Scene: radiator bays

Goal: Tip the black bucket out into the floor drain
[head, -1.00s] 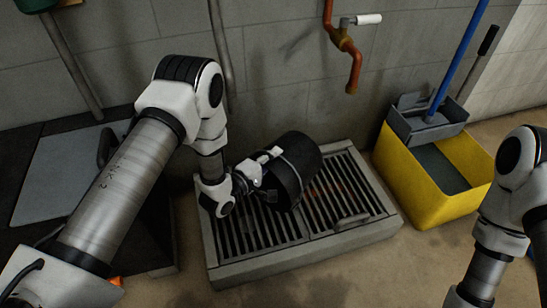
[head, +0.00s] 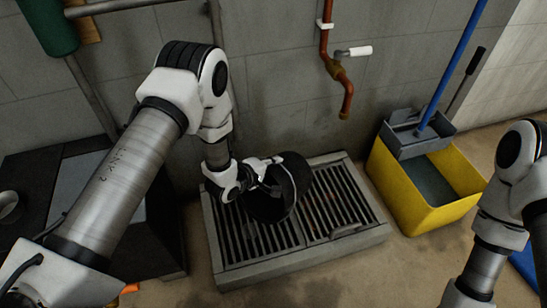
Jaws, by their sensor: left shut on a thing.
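The black bucket (head: 291,183) hangs tilted on its side over the left-middle part of the floor drain's grate. My left gripper (head: 262,171) is shut on the bucket at its upper left side. The bucket's inside is too dark to tell whether anything is in it. The floor drain (head: 345,250) is a raised grey frame with dark slatted grating against the wall. The bars under the bucket are hidden. My right arm shows at the right edge, but its gripper is out of view.
A yellow mop bucket (head: 405,192) with a grey wringer (head: 418,137) and a blue handle (head: 456,62) stands right of the drain. A copper pipe with a tap (head: 345,75) comes down the wall behind the drain. A dark unit stands at left.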

